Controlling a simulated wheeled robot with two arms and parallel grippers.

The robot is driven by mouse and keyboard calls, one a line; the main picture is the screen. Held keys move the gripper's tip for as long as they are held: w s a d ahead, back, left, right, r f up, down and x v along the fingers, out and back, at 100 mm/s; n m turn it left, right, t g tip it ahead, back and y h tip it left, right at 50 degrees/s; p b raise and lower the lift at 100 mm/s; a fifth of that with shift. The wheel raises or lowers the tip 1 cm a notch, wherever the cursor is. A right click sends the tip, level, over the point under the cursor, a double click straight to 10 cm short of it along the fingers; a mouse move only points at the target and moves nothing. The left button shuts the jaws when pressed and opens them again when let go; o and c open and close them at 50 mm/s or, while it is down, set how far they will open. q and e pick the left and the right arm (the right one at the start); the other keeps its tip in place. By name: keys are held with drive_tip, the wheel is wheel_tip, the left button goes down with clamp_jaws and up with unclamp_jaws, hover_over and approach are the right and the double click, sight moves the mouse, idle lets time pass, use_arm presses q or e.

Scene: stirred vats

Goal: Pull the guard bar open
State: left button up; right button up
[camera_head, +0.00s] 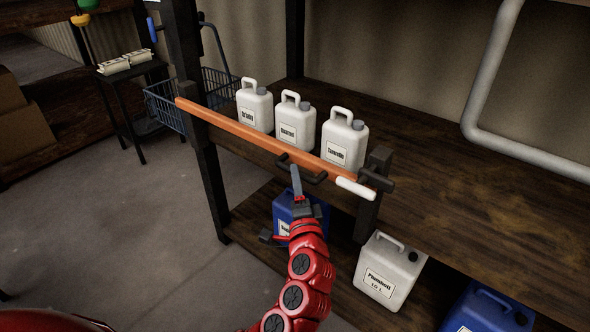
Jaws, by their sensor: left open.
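The guard bar (245,131) is a long orange bar that runs across the front of the upper shelf, in front of several white jugs. A dark handle (303,170) sticks out from the bar's right half. My left gripper (296,180), on a red arm, is open at the handle, with a finger near it. I cannot tell whether it touches the handle. My right gripper is not in view.
White jugs (342,143) stand on the wooden shelf (460,190) behind the bar. Below are a white jug (388,275) and blue jugs (485,310). A blue wire basket (165,105) and a small dark table (135,75) stand at left. The floor (100,215) at left is clear.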

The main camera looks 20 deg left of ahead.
use_arm(q)
drive_tip(key=shift+x, duration=1.7)
clamp_jaws()
drive_tip(key=shift+f, duration=0.1)
